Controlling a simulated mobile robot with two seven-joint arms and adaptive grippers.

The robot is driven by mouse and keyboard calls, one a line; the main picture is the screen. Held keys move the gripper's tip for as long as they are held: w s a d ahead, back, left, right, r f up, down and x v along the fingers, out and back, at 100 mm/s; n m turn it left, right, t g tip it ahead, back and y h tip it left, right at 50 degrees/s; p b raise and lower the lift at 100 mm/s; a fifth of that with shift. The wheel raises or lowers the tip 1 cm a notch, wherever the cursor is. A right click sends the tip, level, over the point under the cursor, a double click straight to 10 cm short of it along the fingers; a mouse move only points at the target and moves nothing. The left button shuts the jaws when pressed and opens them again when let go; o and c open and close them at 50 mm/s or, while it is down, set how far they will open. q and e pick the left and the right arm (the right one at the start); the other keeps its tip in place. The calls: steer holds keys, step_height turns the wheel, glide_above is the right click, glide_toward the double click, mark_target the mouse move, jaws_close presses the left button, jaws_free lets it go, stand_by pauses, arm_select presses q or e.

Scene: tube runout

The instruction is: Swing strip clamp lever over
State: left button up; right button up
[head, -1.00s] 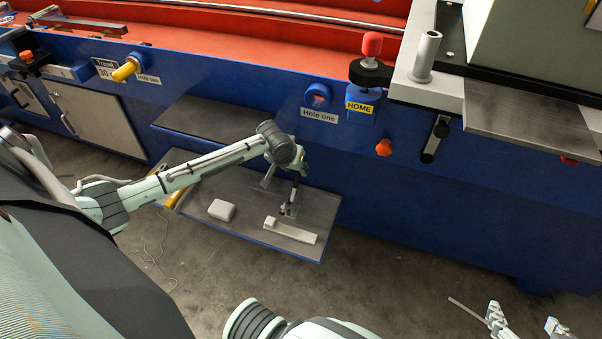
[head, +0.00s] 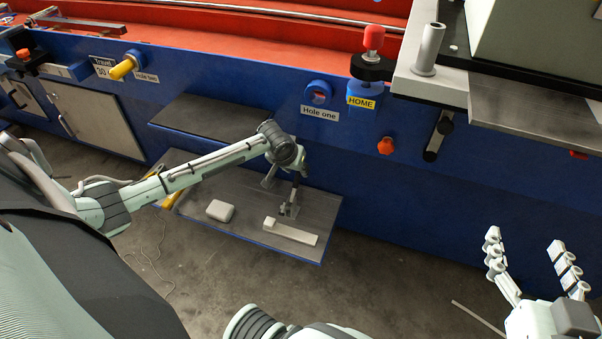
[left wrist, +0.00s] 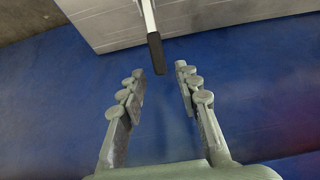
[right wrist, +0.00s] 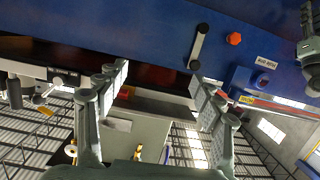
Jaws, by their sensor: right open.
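A thin upright lever with a black grip (head: 295,190) stands at a small grey clamp base (head: 288,210) on the lower grey shelf, beside a flat pale strip (head: 290,232). My left gripper (head: 285,174) is over the lever's upper end. In the left wrist view the lever's black grip (left wrist: 156,52) lies near the gap between the fingertips of my left gripper (left wrist: 160,72). The fingers stand open, with no clear contact. My right gripper (head: 525,245) is open and empty at the lower right, away from the shelf. It also shows open in the right wrist view (right wrist: 160,82).
A pale block (head: 220,210) lies on the lower shelf (head: 325,205). Another shelf (head: 205,118) is above it to the left. The blue machine front carries a black-ended arm (head: 437,137), an orange knob (head: 385,146) and a red-topped pin (head: 374,38).

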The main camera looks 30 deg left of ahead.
mark_target(298, 174)
arm_select(q)
steer(key=shift+w+f+b, duration=0.2)
steer(key=shift+f+b, duration=0.3)
steer(key=shift+b, duration=0.25)
steer(key=b+x, duration=0.1)
steer(key=b, duration=0.1)
steer(key=shift+w+a+f+b, duration=0.1)
steer(key=shift+w+f+b, duration=0.05)
steer(key=shift+f+b, duration=0.2)
steer(key=shift+r, duration=0.1)
arm_select(e)
steer(key=s+a+r+t+y, duration=0.1)
steer(key=r+t+y, duration=0.1)
steer(key=r+t, duration=0.2)
steer(key=s+a+r+t+y, duration=0.2)
steer(key=r+t, duration=0.2)
steer(key=r, duration=0.6)
steer(key=shift+r, duration=0.35)
arm_select(q)
steer(key=shift+w+p, duration=0.1)
steer(key=shift+p, duration=0.5)
arm_select(e)
steer(key=shift+r, duration=0.3)
arm_select(q)
jaws_close()
arm_select(e)
steer(key=shift+w, duration=0.1)
